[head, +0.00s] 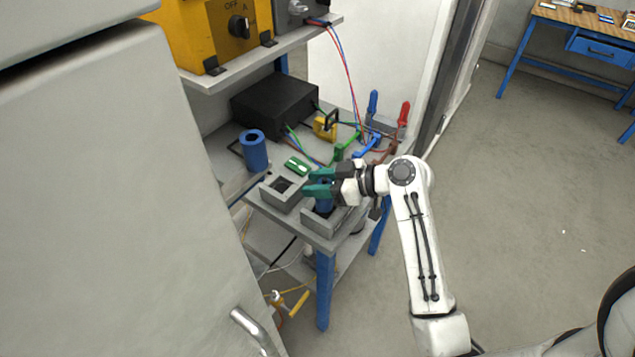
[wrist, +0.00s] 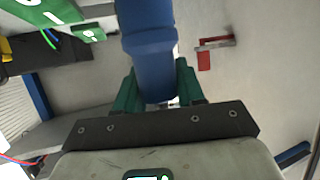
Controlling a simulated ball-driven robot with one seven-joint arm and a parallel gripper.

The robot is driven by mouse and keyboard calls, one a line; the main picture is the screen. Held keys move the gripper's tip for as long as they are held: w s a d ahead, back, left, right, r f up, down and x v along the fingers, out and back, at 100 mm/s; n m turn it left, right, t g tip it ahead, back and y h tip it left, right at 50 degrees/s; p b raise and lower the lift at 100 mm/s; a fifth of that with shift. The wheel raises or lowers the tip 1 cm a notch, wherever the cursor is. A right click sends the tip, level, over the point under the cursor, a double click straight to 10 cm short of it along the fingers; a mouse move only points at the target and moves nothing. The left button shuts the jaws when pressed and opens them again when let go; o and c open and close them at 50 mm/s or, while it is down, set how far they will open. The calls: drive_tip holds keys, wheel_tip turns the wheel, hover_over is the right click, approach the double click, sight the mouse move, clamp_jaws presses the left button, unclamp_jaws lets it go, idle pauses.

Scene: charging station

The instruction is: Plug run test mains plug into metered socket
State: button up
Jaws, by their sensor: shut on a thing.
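I cannot tell whether the plug's lower end is inside the block. In the wrist view the blue plug (wrist: 150,50) fills the space between the green fingers and runs out of the top edge. A blue round fitting (head: 254,150) with an open top stands to the left, apart from my gripper; it may be the metered socket, but no label is readable.
A second grey block (head: 278,196) with a square opening sits left of my gripper, with a green item (head: 297,166) behind it. A black box (head: 275,105), cables and red and blue handles crowd the shelf's back. A large grey cabinet (head: 120,200) stands at left.

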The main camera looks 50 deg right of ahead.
drive_tip(key=shift+f+b, duration=1.25)
drive_tip(key=shift+f, duration=0.3)
drive_tip(key=o, duration=1.2)
drive_tip(key=shift+c, duration=0.2)
drive_tip(key=v, duration=1)
drive_tip(key=shift+s+r+b, duration=0.25)
drive_tip(key=shift+s+b, duration=0.1)
drive_tip(key=shift+b, duration=0.1)
drive_tip(key=shift+d, duration=0.15)
